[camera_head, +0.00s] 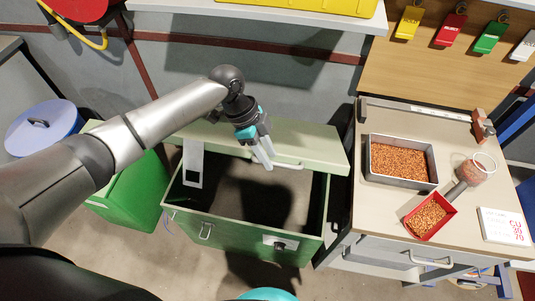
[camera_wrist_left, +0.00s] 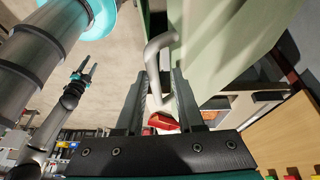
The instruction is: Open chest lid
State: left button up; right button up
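The green chest (camera_head: 230,228) stands on the floor in the middle of the head view. Its pale green lid (camera_head: 318,150) is raised at the back, and the dark inside of the chest shows in front of it. The lid's handle (camera_head: 288,165) is a light bar on the lid's edge. My left gripper (camera_head: 266,163) is at the left end of this handle. In the left wrist view the handle (camera_wrist_left: 153,62) runs between the two spread fingers, with gaps beside it. My right gripper (camera_wrist_left: 86,66) shows small in the left wrist view, fingers apart and empty.
A green bin (camera_head: 130,208) and a blue-lidded bin (camera_head: 65,118) stand left. A shelf (camera_head: 290,14) overhangs the back.

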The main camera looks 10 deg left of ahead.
dwell(0.4)
pick_arm(q)
jog(key=p+v, duration=0.2)
jog(key=v, duration=1.3)
jog(key=shift+r, duration=0.1)
